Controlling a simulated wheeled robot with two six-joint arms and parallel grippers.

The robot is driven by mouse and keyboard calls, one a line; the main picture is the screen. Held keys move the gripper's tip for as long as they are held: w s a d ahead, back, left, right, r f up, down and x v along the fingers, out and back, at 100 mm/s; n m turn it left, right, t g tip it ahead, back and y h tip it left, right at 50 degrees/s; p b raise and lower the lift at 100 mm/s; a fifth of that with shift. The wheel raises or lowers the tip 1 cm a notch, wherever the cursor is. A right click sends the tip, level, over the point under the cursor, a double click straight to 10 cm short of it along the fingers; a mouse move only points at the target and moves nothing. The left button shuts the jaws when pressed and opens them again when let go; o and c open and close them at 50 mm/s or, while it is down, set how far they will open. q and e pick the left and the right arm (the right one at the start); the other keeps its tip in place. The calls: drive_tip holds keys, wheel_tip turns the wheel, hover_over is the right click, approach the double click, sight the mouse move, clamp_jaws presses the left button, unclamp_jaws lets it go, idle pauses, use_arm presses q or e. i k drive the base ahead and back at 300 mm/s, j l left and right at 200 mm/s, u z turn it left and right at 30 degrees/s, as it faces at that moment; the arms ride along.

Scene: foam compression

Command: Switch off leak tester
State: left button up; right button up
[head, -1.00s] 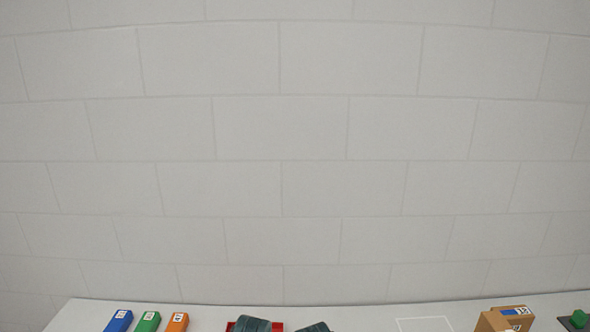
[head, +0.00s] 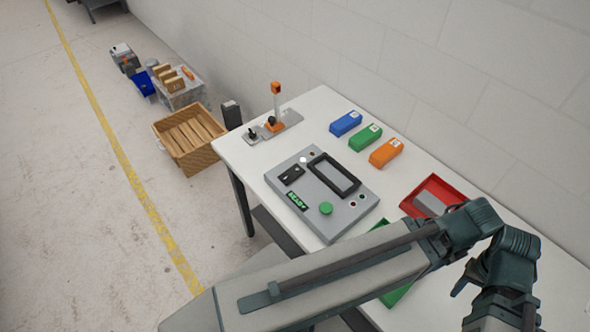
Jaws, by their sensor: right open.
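The leak tester (head: 350,211) is a grey box on the white table, left of my arms. The switch position is too small to tell. My right gripper (head: 466,281) is at the lower right, open, partly hidden by arm links and well apart from the tester. I cannot make out my left gripper.
Blue (head: 346,123), green (head: 365,138) and orange (head: 386,152) blocks lie behind the tester. A red tray (head: 456,190) and a partly hidden green tray (head: 394,297) lie near my arms. A stand with an orange top (head: 276,89) is at the table's far left end.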

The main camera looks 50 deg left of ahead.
sight(290, 175)
drive_tip(key=k, duration=0.6)
drive_tip(key=u, duration=1.55)
drive_tip(key=l+u, duration=0.45)
drive_tip(key=l, duration=0.7)
drive_tip(key=k, duration=0.05)
